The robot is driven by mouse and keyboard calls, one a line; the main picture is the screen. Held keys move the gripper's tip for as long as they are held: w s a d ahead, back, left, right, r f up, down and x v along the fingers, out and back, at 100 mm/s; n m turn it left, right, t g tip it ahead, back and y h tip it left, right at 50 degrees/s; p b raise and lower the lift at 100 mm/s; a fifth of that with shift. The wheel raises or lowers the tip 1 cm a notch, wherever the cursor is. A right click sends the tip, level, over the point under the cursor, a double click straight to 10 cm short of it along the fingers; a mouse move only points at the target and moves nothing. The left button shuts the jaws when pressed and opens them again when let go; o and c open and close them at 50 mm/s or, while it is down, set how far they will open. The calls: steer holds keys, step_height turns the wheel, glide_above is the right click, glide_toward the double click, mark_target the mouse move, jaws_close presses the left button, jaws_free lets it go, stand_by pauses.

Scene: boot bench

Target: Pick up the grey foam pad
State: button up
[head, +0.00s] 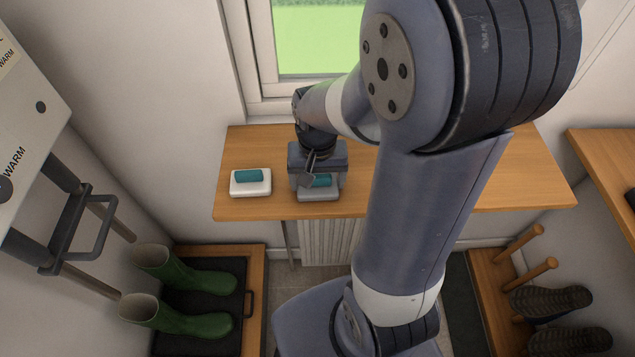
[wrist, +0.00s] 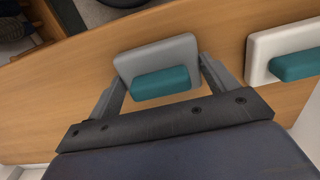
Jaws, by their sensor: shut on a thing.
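The grey foam pad (head: 318,194) is a light grey block with a teal grip (head: 320,181) on top. It is at the front edge of the wooden bench top in the head view. My gripper (head: 317,186) is over it, pointing down, with the jaws shut on it. In the wrist view the grey foam pad (wrist: 183,50) sits between the two fingers of my gripper (wrist: 160,75), its teal grip facing the camera. Whether its underside touches the wood cannot be told.
A white pad (head: 250,188) with a teal grip lies left of the grey one, also in the wrist view (wrist: 262,62). The wooden bench top (head: 440,190) is bare to the right. A window (head: 318,40) stands behind.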

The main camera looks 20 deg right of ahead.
mark_target(318, 177)
step_height(318, 177, up, 10)
steer(key=shift+r, duration=0.1)
stand_by(0.4)
steer(key=o, duration=0.3)
steer(key=shift+c, duration=1.1)
steer(key=shift+s, duration=0.1)
